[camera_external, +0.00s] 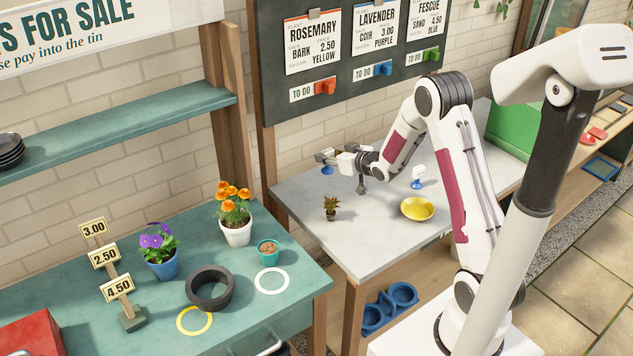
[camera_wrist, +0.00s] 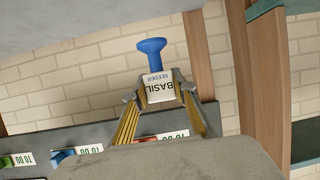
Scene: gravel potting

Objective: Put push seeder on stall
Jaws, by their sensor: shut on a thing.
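The push seeder has a blue knob (camera_wrist: 150,46) and a white label reading "BASIL SEEDER" (camera_wrist: 160,88). My gripper (camera_wrist: 158,96) is shut on its labelled body, with the knob sticking out beyond the fingertips. In the external view my gripper (camera_external: 343,160) is above the back left of the grey bench (camera_external: 300,193), and the seeder's blue part (camera_external: 327,170) hangs over the bench's edge area. The teal stall (camera_external: 120,257) is to the left, apart from the seeder. A second white-labelled item with a blue base (camera_external: 418,178) stands on the grey bench.

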